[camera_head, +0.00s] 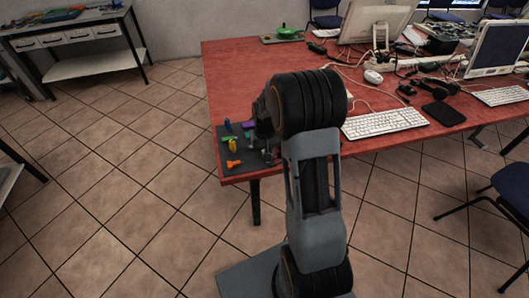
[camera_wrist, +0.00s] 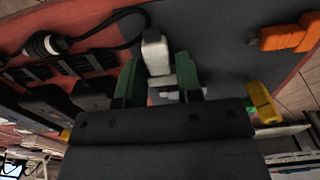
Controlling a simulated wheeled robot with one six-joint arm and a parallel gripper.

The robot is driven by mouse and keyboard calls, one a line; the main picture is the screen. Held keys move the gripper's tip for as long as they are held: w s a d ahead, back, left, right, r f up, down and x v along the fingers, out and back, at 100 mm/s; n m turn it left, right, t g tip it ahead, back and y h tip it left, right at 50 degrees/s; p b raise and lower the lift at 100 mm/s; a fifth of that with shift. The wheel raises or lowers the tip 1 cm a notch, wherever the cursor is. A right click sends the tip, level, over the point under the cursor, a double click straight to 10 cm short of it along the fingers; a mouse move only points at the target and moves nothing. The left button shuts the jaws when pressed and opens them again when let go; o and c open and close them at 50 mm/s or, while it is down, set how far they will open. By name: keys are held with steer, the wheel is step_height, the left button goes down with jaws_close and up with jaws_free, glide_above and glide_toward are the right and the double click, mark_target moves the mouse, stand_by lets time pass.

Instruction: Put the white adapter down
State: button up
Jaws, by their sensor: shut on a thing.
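The white adapter (camera_wrist: 155,53) is between the two green fingers of my gripper (camera_wrist: 160,82) in the wrist view. The gripper is shut on it, and the adapter's end sticks out past the fingertips over a dark grey mat (camera_wrist: 215,35). I cannot tell whether it touches the mat. A black cable curves close to the adapter's left side. In the head view my arm hides the adapter, and my gripper is over the mat (camera_head: 226,161) at the red table's near left corner.
An orange connector (camera_wrist: 290,38) and a yellow one (camera_wrist: 262,102) lie on the mat. Blue (camera_head: 227,123) and purple pieces lie there too. A black cable with a white ring (camera_wrist: 47,43) lies left in the wrist view. A keyboard (camera_head: 384,123) stands right on the red table (camera_head: 230,80).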

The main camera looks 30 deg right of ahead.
steer(key=shift+f, duration=0.3)
steer(key=shift+f, duration=0.15)
steer(key=o, duration=1)
step_height(320, 180, up, 13)
steer(key=p, duration=0.1)
steer(key=s+a+r+t, duration=0.1)
steer(key=s+a, duration=0.2)
steer(key=s, duration=0.2)
steer(key=s+a+r+n+t, duration=0.1)
steer(key=s+a, duration=0.2)
steer(key=s, duration=0.3)
steer(key=s+a+r+n+t, duration=0.1)
steer(key=s+a, duration=0.3)
steer(key=s, duration=0.2)
